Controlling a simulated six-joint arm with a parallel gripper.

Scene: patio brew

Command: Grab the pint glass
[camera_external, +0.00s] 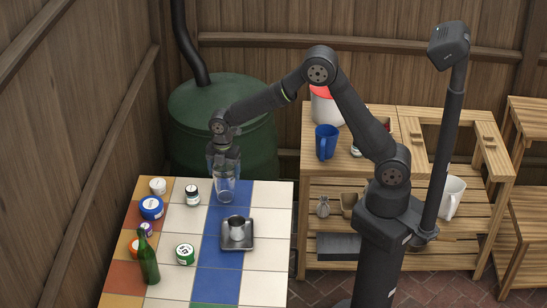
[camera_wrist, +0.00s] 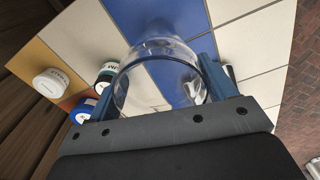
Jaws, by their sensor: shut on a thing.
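The clear pint glass (camera_external: 225,186) stands upright at the far part of the tiled table, over the blue stripe. My gripper (camera_external: 223,160) comes down on it from above and is shut on its upper part. In the wrist view the glass (camera_wrist: 158,72) sits between the two blue fingers of my gripper (camera_wrist: 160,78), its round rim close to the palm. I cannot tell from these views whether its base touches the tiles.
A green bottle (camera_external: 148,262) and several lidded jars, one with a green lid (camera_external: 185,254), stand at the left. A wooden bench holds a blue mug (camera_external: 326,142). A green barrel (camera_external: 200,110) stands behind.

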